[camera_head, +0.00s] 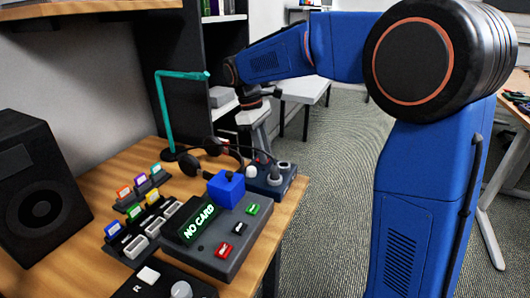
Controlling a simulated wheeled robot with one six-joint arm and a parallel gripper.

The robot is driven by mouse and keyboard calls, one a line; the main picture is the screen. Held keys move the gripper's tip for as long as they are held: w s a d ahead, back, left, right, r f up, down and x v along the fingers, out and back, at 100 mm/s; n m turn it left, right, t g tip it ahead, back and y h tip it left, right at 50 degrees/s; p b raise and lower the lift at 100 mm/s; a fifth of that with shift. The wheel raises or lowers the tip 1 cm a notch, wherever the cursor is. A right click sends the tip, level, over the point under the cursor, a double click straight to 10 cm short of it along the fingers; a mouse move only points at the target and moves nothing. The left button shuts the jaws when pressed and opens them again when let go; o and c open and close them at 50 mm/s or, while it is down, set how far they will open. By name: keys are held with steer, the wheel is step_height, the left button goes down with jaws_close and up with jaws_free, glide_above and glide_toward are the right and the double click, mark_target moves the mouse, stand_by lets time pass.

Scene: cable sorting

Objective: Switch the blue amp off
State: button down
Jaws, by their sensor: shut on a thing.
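The blue amp (273,187) is a low dark blue box near the table's right edge. A silvery round knob (284,165) stands on its top, and a small white ball (251,171) shows at its left. My gripper (262,156) comes down from above and behind, with its tip at the top of the amp. It is shut on a small part there, which the fingers mostly hide. I cannot tell which way any switch on the amp is set.
A black headset (214,147) and a teal lamp (168,112) stand left of the amp. In front is a grey box with a "NO CARD" display (199,221) and a blue cube (226,189) on it. Several coloured cards and a black speaker (40,190) are at left.

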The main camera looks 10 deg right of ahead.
steer(key=c, duration=1.6)
jaws_free()
steer(key=shift+r, duration=0.15)
steer(key=v, duration=1.7)
steer(key=shift+r, duration=0.1)
steer(key=s+d+f+m+t+y, duration=0.1)
steer(key=s+d+f+m+t, duration=0.15)
steer(key=s+d, duration=0.5)
steer(key=s+d+f+m+t+y, duration=0.1)
steer(key=s+d+f+m, duration=0.3)
steer(key=s, duration=0.6)
steer(key=s+d+f+m+t, duration=0.1)
steer(key=s+d+f, duration=0.1)
steer(key=s+f, duration=0.3)
steer(key=s+d+f+m+t, duration=0.1)
steer(key=s+d+f+m, duration=0.1)
steer(key=s+f, duration=0.3)
steer(key=s+d+f+m+t, duration=0.1)
steer(key=s+d+f, duration=0.1)
steer(key=s+f, duration=0.3)
steer(key=shift+s+f, duration=0.15)
steer(key=shift+s, duration=0.2)
